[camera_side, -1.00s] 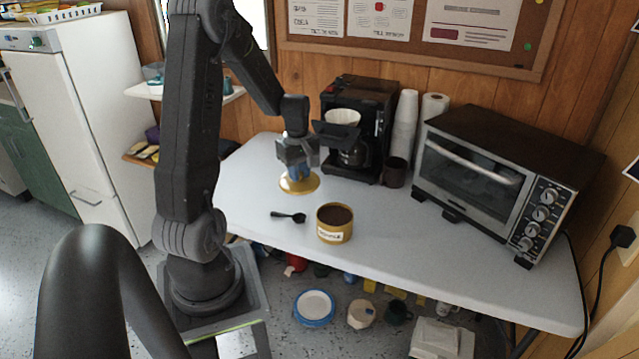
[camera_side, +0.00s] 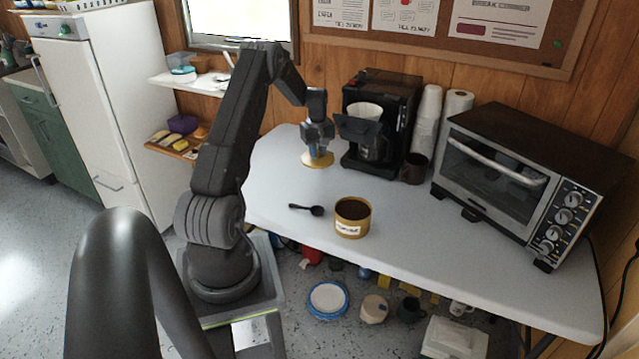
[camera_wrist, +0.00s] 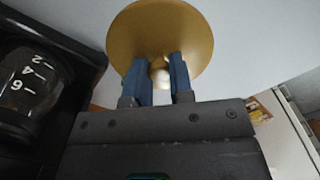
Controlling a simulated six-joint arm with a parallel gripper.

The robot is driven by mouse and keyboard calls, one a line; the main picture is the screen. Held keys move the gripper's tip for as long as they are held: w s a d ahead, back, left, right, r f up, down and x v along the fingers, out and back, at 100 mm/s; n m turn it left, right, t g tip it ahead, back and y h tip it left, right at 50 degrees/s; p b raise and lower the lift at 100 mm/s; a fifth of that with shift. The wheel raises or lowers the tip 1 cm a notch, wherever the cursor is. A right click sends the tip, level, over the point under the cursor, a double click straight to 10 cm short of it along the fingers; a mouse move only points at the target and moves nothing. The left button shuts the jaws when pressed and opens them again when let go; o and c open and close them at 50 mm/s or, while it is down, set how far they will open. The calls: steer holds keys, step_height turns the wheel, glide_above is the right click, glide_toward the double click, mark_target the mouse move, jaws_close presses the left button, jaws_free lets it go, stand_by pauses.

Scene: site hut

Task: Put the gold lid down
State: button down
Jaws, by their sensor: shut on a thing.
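The gold lid (camera_side: 317,163) is a round disc with a small knob. My gripper (camera_side: 318,150) points down and is shut on the knob, with the lid level below the fingers. In the wrist view the two blue fingers (camera_wrist: 161,75) pinch the knob, and the gold lid (camera_wrist: 205,42) spreads behind them. The lid shows over the back left part of the white table (camera_side: 270,180), left of the coffee maker. I cannot tell for sure whether it touches the table. The gold canister (camera_side: 352,225) stands open, with dark contents, nearer the front.
A black scoop (camera_side: 308,209) lies left of the canister. The coffee maker (camera_side: 375,120) stands close right of my gripper; its jug (camera_wrist: 25,85) fills the wrist view's left side. A dark mug (camera_side: 414,168) and toaster oven (camera_side: 510,175) are further right. The table's left part is clear.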

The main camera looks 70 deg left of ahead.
steer(key=shift+w+a+f+n, duration=0.3)
steer(key=shift+w+f+n, duration=0.1)
steer(key=shift+f, duration=0.25)
step_height(320, 180, down, 8)
steer(key=shift+r, duration=0.25)
steer(key=shift+f, duration=0.1)
steer(key=c, duration=1)
jaws_free()
step_height(320, 180, up, 12)
steer(key=shift+r, duration=0.1)
